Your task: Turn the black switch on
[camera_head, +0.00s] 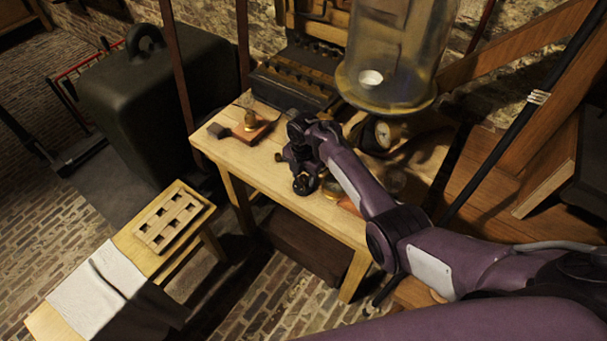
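A small device on a reddish-brown wooden base (256,132), with a brass post and a black handle (218,130) at its left end, sits on the left part of the wooden table (236,157). It looks like the black switch. My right arm reaches in from the right over the table. My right gripper (290,154) is just right of the switch base, with a visible gap. Its fingers are dark and small, so I cannot tell whether they are open or shut. My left gripper is not in view.
A large glass jar (400,45) stands behind my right arm, near a round gauge (383,134). A dark slotted box (292,82) is at the table's back. A low bench (130,241) with a slotted wooden rack (174,221) and white cloth (95,290) stands lower left.

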